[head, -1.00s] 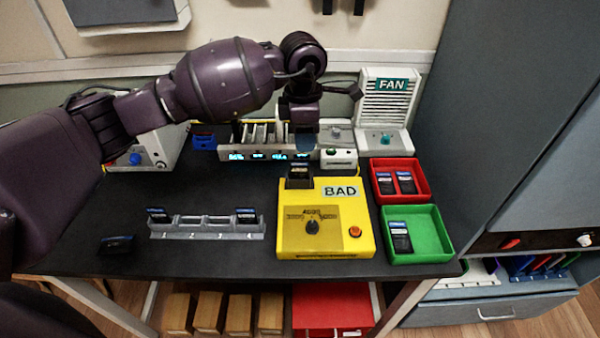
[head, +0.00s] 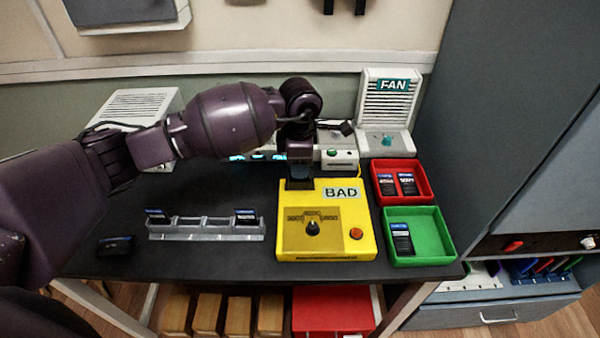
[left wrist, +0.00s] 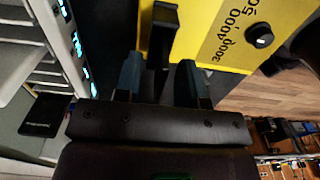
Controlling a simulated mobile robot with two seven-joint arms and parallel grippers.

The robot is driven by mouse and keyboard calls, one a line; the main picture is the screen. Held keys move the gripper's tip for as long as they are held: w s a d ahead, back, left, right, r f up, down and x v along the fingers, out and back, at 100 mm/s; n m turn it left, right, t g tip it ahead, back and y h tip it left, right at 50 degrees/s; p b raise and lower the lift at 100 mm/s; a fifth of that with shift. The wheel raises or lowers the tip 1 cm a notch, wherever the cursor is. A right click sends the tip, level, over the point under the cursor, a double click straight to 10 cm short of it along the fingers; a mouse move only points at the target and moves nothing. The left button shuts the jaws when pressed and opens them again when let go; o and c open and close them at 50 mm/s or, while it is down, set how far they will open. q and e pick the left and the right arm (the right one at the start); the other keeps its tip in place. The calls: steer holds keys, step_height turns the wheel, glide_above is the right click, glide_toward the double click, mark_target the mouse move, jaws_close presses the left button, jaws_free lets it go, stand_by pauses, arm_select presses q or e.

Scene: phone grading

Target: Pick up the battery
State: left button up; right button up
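A black battery stands in the slot at the top left of the yellow tester (head: 290,245), whose sign reads BAD. In the head view my left gripper (head: 300,177) is right over this slot and hides most of the battery. In the left wrist view the dark battery (left wrist: 157,60) shows between the two blue fingertips of the left gripper (left wrist: 158,82). The fingers are apart, with a gap on each side of the battery. My right gripper is in neither view.
A grey rack (head: 205,230) left of the tester holds two batteries. Another battery (head: 116,246) lies on the dark table. A red tray (head: 428,188) holds two batteries; a green tray (head: 440,240) holds one. A lit device and a FAN unit (head: 388,105) stand behind.

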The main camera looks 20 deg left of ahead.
arm_select(q)
steer(key=shift+f, duration=0.8)
jaws_close()
step_height(320, 180, up, 20)
steer(key=p, duration=0.1)
